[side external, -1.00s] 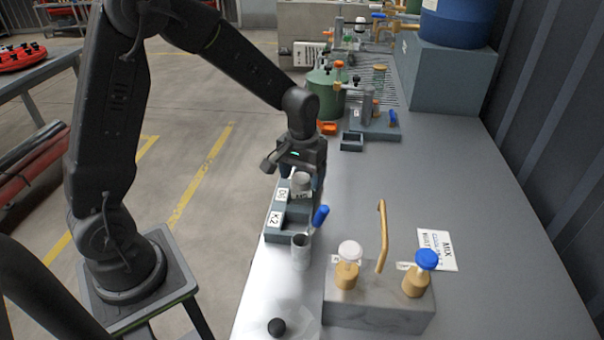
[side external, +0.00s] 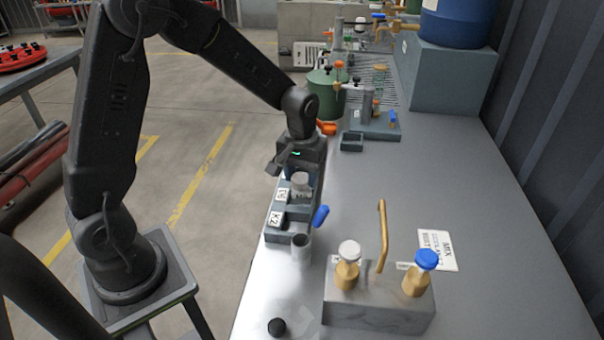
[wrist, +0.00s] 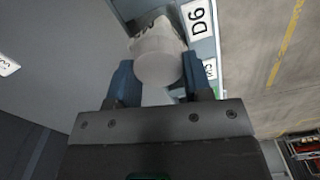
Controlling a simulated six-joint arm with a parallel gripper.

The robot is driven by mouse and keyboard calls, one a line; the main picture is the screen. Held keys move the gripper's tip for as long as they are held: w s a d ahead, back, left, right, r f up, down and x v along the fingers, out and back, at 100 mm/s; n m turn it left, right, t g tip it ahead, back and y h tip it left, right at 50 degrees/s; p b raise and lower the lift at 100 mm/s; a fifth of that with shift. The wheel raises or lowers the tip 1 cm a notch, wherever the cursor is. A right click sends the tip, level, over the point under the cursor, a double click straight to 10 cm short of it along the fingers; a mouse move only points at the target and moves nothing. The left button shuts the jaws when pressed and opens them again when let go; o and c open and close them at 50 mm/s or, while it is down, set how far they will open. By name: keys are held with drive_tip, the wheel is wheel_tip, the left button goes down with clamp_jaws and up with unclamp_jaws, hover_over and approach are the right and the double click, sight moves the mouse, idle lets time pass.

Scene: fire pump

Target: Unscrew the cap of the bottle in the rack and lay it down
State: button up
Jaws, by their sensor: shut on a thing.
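The bottle (side external: 299,190) stands upright in the grey rack (side external: 272,237), in the slot by the D6 label. Its round whitish cap (wrist: 158,66) shows in the wrist view between two blue fingertips. My gripper (side external: 301,174) points down over the bottle, and it also shows in the wrist view (wrist: 160,80), shut on the cap at its sides. Most of the bottle's body is hidden behind the cap in the wrist view and by the rack in the side view. I cannot tell whether the cap is loose on the neck.
A grey block (side external: 380,310) with two capped fittings and a brass pipe is nearer. The bench's right side is clear.

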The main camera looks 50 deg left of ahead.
sight(301, 176)
drive_tip(key=n, duration=0.2)
drive_tip(key=shift+n, duration=0.4)
drive_tip(key=shift+n, duration=0.8)
drive_tip(key=shift+r, duration=0.15)
drive_tip(key=shift+r, duration=0.3)
drive_tip(key=shift+r, duration=0.75)
drive_tip(key=shift+r, duration=0.35)
drive_tip(key=shift+r, duration=2)
